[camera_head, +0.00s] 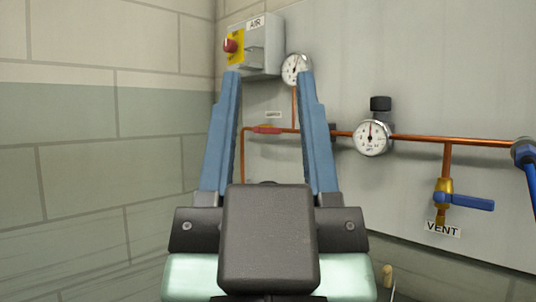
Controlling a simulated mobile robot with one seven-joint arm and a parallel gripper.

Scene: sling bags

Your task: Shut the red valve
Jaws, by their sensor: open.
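The red valve (267,130) is a small red lever on the copper pipe on the wall panel, with a small label above it. The lever lies roughly in line with the horizontal pipe. My gripper (268,73) is in front of it in the head view, open and empty. Its two blue fingers frame the red valve, one on each side, with the tips higher in the picture than the valve. The gap in depth between fingers and valve is hard to tell. The dark gripper body hides what is below.
A grey AIR box (262,50) with a red button is above left. Gauges (296,69) (372,138) and a dark knob (381,104) sit near the pipe. A blue-handled VENT valve (464,201) is at right. A block wall (80,140) fills the left.

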